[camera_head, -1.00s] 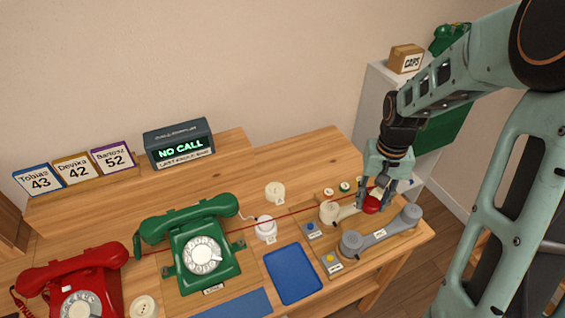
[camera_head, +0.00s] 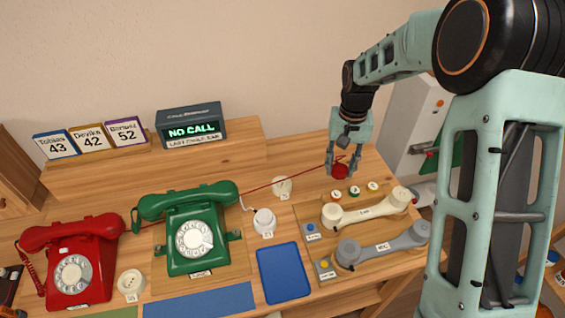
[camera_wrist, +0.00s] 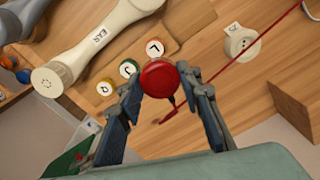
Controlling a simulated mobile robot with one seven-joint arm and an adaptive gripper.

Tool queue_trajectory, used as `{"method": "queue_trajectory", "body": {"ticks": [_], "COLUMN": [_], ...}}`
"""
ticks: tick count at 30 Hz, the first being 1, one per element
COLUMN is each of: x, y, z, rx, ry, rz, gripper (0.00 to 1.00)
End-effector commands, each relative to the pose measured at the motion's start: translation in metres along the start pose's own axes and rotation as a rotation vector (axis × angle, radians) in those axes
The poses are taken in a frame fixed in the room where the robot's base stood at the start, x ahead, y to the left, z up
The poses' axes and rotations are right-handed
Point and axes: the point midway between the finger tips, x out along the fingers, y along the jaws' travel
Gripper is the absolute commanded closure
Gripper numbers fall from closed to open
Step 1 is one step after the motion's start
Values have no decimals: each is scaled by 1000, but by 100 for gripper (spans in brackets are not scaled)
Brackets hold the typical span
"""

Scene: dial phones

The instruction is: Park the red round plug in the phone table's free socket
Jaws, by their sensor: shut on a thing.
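My gripper (camera_head: 341,172) is shut on the red round plug (camera_head: 340,171), behind the handset board. In the wrist view the red plug (camera_wrist: 159,79) sits between the two fingertips (camera_wrist: 160,85). Its thin red cord runs left past the green phone (camera_head: 194,232) towards the red phone (camera_head: 75,265). A cream round socket (camera_head: 282,187) with a tag stands left of my gripper and looks empty; it also shows in the wrist view (camera_wrist: 241,43). A second socket (camera_head: 264,222) holds a white plug corded to the green phone. A third round socket (camera_head: 131,284) stands beside the red phone.
The handset board (camera_head: 310,262) carries a cream handset (camera_head: 366,207), a grey handset (camera_head: 383,248) and small lettered caps. A blue tray (camera_head: 283,272) lies left of it. The call display (camera_head: 190,129) stands at the back. Wood around the cream socket is mostly clear.

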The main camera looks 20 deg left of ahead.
Motion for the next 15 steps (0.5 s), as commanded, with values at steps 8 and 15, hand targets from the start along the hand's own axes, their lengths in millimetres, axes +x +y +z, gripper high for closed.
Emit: {"method": "queue_trajectory", "body": {"ticks": [8,15], "x": [22,30], "y": [-109,-157], "z": [-26,-29], "rx": [-111,-155], "ry": [-2,1], "rz": [7,13], "gripper": [87,87]}}
